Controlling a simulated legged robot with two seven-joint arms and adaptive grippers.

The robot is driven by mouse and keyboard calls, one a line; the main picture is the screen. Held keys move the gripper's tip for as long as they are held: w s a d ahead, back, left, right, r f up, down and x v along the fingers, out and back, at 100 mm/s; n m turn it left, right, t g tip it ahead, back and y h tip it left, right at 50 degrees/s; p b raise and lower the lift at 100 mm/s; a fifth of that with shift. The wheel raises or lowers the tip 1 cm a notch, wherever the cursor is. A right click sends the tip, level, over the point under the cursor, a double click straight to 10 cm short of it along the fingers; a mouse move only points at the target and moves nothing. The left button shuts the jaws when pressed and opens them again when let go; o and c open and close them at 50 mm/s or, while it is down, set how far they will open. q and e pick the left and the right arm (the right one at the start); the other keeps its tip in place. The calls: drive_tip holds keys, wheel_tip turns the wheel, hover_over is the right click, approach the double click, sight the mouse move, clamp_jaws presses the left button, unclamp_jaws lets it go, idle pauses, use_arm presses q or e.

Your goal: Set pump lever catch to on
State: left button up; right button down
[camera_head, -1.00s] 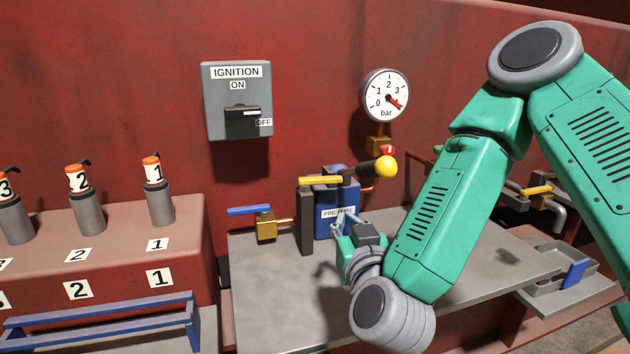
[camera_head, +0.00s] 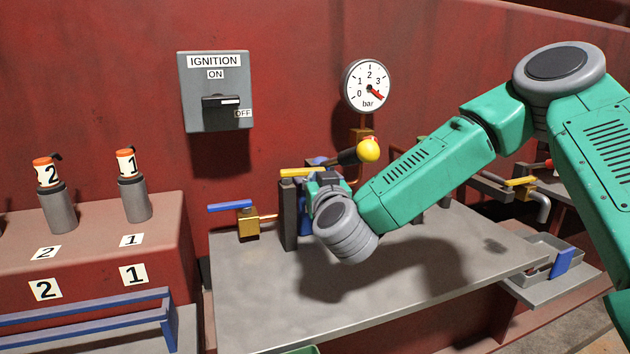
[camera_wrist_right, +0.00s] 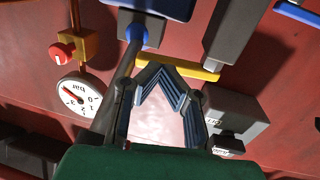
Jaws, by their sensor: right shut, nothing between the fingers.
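The pump lever (camera_head: 345,158) is a dark bar with a yellow knob (camera_head: 369,150), sticking out to the right above the blue pump. The catch appears to be the yellow bar (camera_head: 301,173) lying roughly level at the top of a dark post (camera_head: 288,215). My right gripper (camera_head: 322,178) is in front of the pump's top, by the right end of the yellow bar, and hides much of the pump. In the wrist view, its shut, empty fingers (camera_wrist_right: 165,72) point at the yellow bar (camera_wrist_right: 180,68); I cannot tell if they touch. The grey lever (camera_wrist_right: 122,75) runs beside them.
A pressure gauge (camera_head: 366,86) and a grey ignition switch box (camera_head: 215,90) are on the red wall. A blue-handled valve (camera_head: 240,214) stands left of the post. The grey tabletop (camera_head: 400,280) is clear in front. A tray (camera_head: 545,268) sits at right.

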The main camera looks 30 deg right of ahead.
drive_tip(key=shift+w+d, duration=0.2)
drive_tip(key=shift+w, duration=0.35)
drive_tip(key=shift+w+d+r+n+t+y+p, duration=0.2)
drive_tip(key=shift+w+n+y+p, duration=0.15)
drive_tip(key=shift+y+p, duration=0.15)
drive_tip(key=shift+w+d+r+n+t+y+p, duration=0.15)
drive_tip(key=shift+w+d+n+t+y+p, duration=0.1)
drive_tip(key=shift+n+y+p, duration=0.2)
drive_tip(key=shift+w+f+y, duration=0.1)
drive_tip(key=shift+w+y, duration=0.05)
drive_tip(key=shift+y, duration=0.4)
